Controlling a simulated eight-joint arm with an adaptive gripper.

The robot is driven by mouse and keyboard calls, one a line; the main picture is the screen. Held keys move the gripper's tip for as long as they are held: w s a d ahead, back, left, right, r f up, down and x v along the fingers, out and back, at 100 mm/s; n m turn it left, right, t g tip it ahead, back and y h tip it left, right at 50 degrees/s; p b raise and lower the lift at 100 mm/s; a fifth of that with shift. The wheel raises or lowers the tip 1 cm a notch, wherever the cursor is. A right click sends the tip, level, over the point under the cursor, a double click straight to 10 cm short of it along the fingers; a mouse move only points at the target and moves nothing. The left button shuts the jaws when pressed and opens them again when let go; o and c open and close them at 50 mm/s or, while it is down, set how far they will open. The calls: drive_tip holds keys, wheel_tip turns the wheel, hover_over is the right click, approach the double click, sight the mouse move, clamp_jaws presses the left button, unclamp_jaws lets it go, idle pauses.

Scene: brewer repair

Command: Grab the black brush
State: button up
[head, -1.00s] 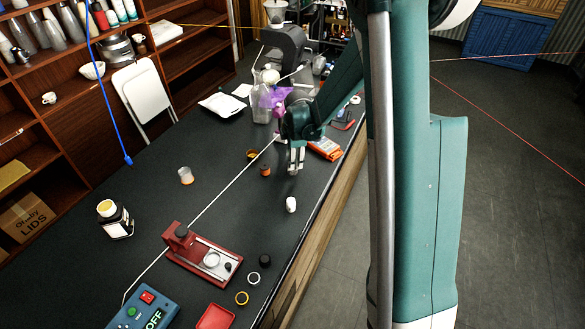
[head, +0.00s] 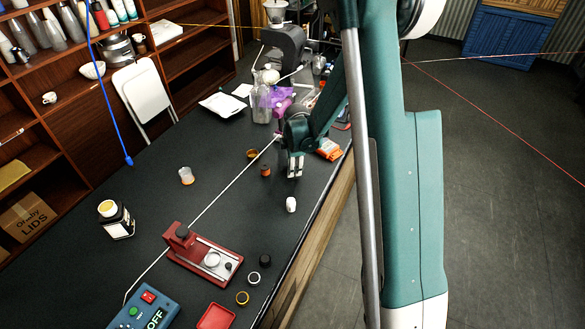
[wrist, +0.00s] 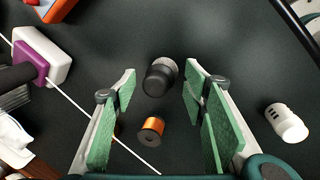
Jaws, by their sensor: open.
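A short black cylinder with a grey end (wrist: 158,78), which may be the black brush, shows in the wrist view. It lies in the gap between the tips of my gripper (wrist: 160,84), with dark space visible on both sides. My gripper is open and holds nothing. In the head view my gripper (head: 294,170) points down over the dark counter, and I cannot make out the black cylinder there. An orange spool with dark ends (wrist: 151,130) stands nearer the gripper's base, between the fingers; it also shows in the head view (head: 265,170).
A white capsule-shaped part (wrist: 286,122) lies to the right. A purple and white block (wrist: 42,57) and an orange item (wrist: 52,8) are at the upper left. A white cord (head: 215,198) runs across the counter. A red stand (head: 200,255) is nearer the camera.

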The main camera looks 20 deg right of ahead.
drive_tip(key=shift+c, duration=0.6)
drive_tip(key=c, duration=0.9)
drive_tip(key=shift+r, duration=0.15)
drive_tip(key=shift+w+r+b+v, duration=0.15)
drive_tip(key=shift+w+v, duration=0.2)
drive_tip(key=shift+v, duration=1.2)
drive_tip(key=shift+w+b+v, duration=0.1)
drive_tip(key=shift+w+v, duration=0.25)
drive_tip(key=shift+v, duration=1.25)
drive_tip(key=shift+w+r+b+v, duration=0.15)
drive_tip(key=shift+w+v, duration=0.2)
drive_tip(key=shift+v, duration=1.2)
drive_tip(key=shift+d, duration=0.15)
